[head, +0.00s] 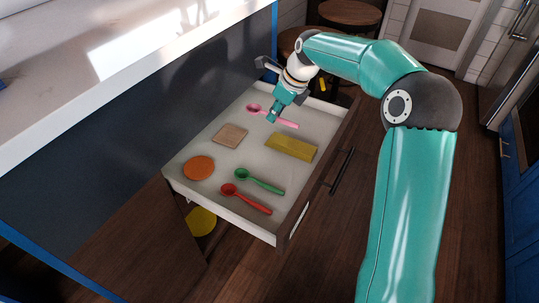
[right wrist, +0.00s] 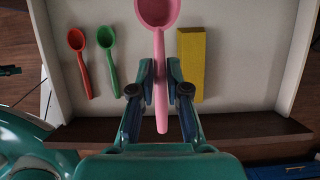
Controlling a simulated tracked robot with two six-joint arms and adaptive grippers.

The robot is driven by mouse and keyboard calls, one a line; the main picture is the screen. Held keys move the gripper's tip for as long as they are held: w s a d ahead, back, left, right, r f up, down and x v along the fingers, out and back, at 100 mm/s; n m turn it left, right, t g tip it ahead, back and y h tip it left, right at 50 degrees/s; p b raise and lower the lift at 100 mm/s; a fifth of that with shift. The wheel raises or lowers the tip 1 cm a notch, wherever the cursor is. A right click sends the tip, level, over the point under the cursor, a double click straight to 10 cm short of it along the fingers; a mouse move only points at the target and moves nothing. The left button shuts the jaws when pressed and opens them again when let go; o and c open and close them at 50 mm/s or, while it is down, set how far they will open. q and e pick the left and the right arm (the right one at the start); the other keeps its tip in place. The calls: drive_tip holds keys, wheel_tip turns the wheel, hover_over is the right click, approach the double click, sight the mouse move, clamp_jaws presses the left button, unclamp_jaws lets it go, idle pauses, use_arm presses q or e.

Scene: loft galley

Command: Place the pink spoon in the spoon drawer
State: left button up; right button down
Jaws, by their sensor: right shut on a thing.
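The pink spoon (head: 284,122) is over the far part of the open drawer (head: 225,221), its bowl to the left and its handle to the right. My right gripper (head: 273,113) is shut on it from above. In the right wrist view the pink spoon (right wrist: 158,45) lies between the two fingers, which hold its handle, with the bowl pointing away. I cannot tell whether the spoon touches the drawer floor. A green spoon (head: 259,181) and a red spoon (head: 246,199) lie in the near part of the drawer. My left gripper is not in view.
The drawer also holds a yellow block (head: 291,146), a tan square (head: 230,134) and an orange disc (head: 199,168). A white counter (head: 100,70) runs along the left. A dark handle (head: 342,170) sticks out from the drawer front. Stools (head: 350,13) stand behind.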

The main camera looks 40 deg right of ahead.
sight(292, 127)
wheel_tip(292, 127, down, 16)
drive_tip(key=b, duration=0.3)
drive_tip(key=shift+r, duration=0.1)
drive_tip(key=c, duration=1.2)
unclamp_jaws()
drive_tip(key=shift+o, duration=0.2)
drive_tip(key=p+v, duration=0.2)
drive_tip(key=v, duration=1)
drive_tip(key=shift+w, duration=0.1)
